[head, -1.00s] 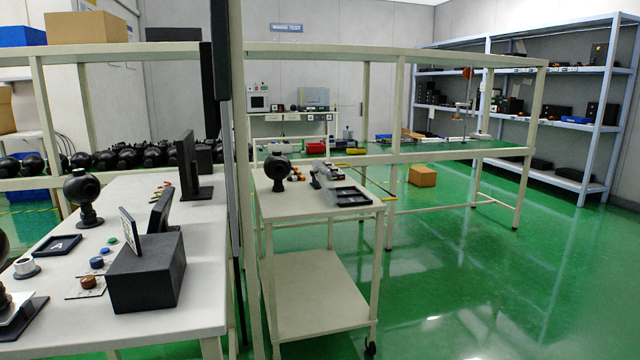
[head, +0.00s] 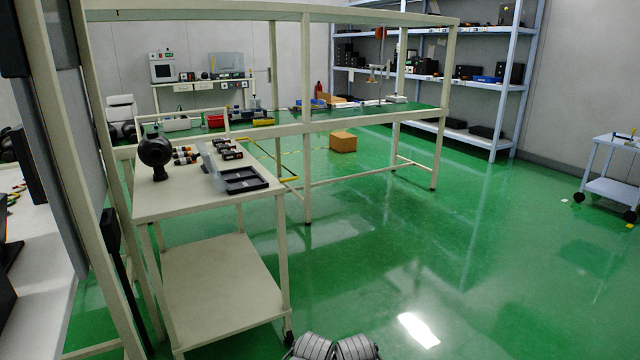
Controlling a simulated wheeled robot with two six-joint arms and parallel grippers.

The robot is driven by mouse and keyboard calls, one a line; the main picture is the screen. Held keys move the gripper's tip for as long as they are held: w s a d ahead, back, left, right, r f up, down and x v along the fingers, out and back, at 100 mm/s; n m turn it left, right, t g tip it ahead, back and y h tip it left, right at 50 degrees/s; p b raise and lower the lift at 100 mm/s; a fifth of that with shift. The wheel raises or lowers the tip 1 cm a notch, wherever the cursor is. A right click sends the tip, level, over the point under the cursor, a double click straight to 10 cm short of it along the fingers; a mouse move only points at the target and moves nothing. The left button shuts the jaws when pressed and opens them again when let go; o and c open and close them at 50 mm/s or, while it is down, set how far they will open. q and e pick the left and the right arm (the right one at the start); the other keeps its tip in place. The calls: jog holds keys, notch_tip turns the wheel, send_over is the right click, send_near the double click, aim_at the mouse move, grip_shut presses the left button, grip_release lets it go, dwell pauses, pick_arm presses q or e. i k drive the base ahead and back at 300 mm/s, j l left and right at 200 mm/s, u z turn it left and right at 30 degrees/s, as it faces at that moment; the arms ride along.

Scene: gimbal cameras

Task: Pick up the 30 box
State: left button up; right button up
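No box with a readable 30 shows in the head view. An orange-brown cardboard box (head: 342,142) sits on the green floor behind the long bench, and I can read no number on it. Neither of my grippers can be made out. Only grey ribbed parts, apparently my own, show at the bottom edge.
A cream two-shelf cart (head: 222,290) stands at left with a black sphere device (head: 155,152) and a black tray (head: 242,180). A long green-topped bench (head: 400,116) stands behind it. Blue shelving (head: 497,84) and a small blue cart (head: 610,188) are at right. The floor between is clear.

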aim_at(220, 147)
jog(key=i+l+z, duration=0.2)
jog(key=i+z, duration=0.15)
jog(key=i, duration=0.15)
jog(key=i+l+z, duration=0.1)
jog(key=i+z, duration=0.25)
jog(key=i+l+u, duration=0.15)
jog(key=i, duration=0.3)
jog(key=i+u, duration=0.2)
jog(key=i, duration=0.2)
jog(key=i+l+u, duration=0.1)
jog(key=i+u, duration=0.15)
jog(key=u, duration=0.2)
jog(key=i+l+u, duration=0.2)
jog(key=u, duration=0.25)
jog(key=i+l+u, duration=0.2)
jog(key=u, duration=0.25)
jog(key=i+l+u, duration=0.1)
jog(key=l+u, duration=0.35)
jog(key=i+l+u, duration=0.1)
jog(key=l+u, duration=1)
jog(key=l, duration=0.15)
